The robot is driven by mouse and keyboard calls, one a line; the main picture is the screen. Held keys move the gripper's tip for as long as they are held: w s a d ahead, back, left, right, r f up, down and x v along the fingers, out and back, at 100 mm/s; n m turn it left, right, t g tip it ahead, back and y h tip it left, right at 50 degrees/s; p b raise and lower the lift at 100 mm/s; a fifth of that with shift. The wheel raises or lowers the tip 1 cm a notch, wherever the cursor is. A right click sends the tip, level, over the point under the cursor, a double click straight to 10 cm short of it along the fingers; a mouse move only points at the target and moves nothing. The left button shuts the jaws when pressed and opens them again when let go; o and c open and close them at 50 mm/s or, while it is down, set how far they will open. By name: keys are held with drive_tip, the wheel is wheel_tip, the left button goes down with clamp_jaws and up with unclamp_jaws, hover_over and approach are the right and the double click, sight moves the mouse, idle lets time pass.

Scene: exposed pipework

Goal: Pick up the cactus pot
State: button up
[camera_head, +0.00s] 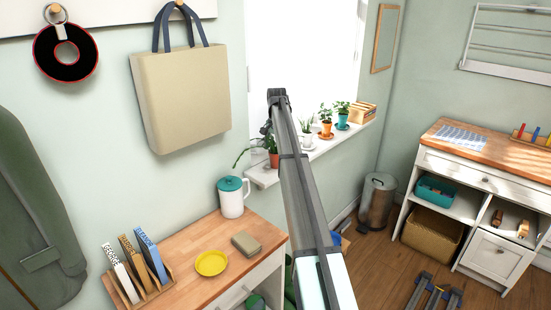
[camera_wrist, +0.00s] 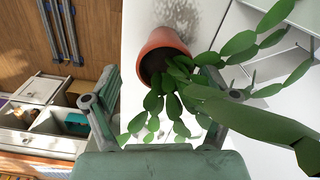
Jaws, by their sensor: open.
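The cactus pot, a terracotta pot (camera_wrist: 165,52) with a trailing plant of flat green segments (camera_wrist: 245,110), is on the white sill in the wrist view. It appears in the head view as a reddish pot (camera_head: 272,160) at the sill's near end, partly hidden by my arm. My gripper (camera_wrist: 162,82) is open, with one finger on each side of the pot's lower picture area. Some green segments hang between and across the fingers, and the right finger is partly covered. The pot's rim faces my gripper. I cannot tell whether the fingers touch the plant.
Other potted plants stand farther along the sill: a white pot (camera_head: 307,141), an orange pot (camera_head: 326,128) and a teal pot (camera_head: 342,122). A wooden counter below holds a white jug (camera_head: 232,200) and a yellow plate (camera_head: 211,263). A metal bin (camera_head: 377,203) stands on the floor.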

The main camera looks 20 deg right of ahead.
sight(276, 151)
drive_tip(key=shift+w+a+f+p, duration=0.1)
drive_tip(key=shift+f+p, duration=0.4)
drive_tip(key=shift+f, duration=0.75)
drive_tip(key=shift+w+a+f+p, duration=0.1)
drive_tip(key=shift+f+p, duration=0.35)
drive_tip(key=shift+f, duration=0.8)
drive_tip(key=c, duration=1.4)
